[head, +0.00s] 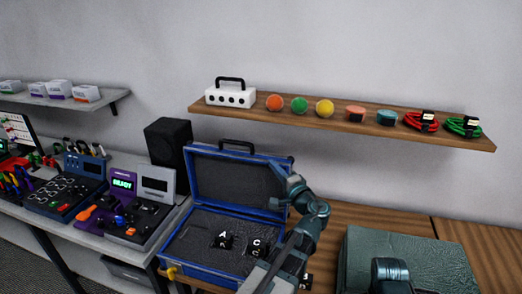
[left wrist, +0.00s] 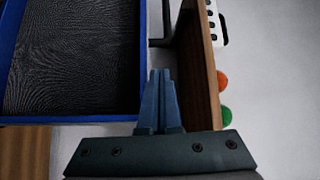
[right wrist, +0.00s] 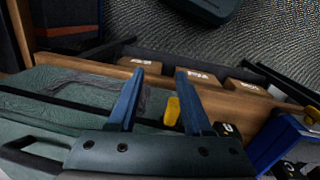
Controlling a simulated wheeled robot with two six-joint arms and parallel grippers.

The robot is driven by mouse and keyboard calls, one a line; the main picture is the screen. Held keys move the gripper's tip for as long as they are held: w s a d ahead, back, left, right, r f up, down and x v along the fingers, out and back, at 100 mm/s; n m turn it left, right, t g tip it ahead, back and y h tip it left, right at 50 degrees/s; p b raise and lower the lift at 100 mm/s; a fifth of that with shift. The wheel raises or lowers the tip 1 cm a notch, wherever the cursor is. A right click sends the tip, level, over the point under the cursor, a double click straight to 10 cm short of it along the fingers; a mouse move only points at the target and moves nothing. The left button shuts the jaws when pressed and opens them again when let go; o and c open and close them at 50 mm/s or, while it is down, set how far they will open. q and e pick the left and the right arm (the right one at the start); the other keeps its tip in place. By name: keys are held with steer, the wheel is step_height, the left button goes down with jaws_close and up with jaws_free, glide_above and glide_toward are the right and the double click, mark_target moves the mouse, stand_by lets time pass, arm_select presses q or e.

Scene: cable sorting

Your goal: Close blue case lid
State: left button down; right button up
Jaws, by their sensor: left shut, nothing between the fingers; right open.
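The blue case (head: 168,250) stands open on the table in the head view, its lid (head: 236,176) raised nearly upright with the dark lining facing forward. Two black blocks lettered A (head: 222,240) and C (head: 257,247) lie inside. My left gripper (head: 277,168) is shut and empty at the lid's upper right edge; contact is unclear. In the left wrist view its closed fingertips (left wrist: 158,75) are beside the lid's blue rim (left wrist: 142,50). My right gripper (right wrist: 157,78) is open and empty. Part of the blue case (right wrist: 285,140) shows at the right wrist view's right edge.
A green case (head: 400,262) stands at right. A wooden shelf (head: 345,123) with a white box, balls and cables hangs above and behind the lid. A black speaker (head: 168,142) and control panels (head: 125,205) stand left. A yellow object (right wrist: 171,111) shows near my right fingers.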

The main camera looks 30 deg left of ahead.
mark_target(260, 155)
arm_select(q)
steer(key=x, duration=0.7)
steer(key=p+x, duration=0.1)
steer(key=x, duration=0.2)
steer(key=shift+w+r, duration=0.2)
steer(key=shift+r, duration=0.2)
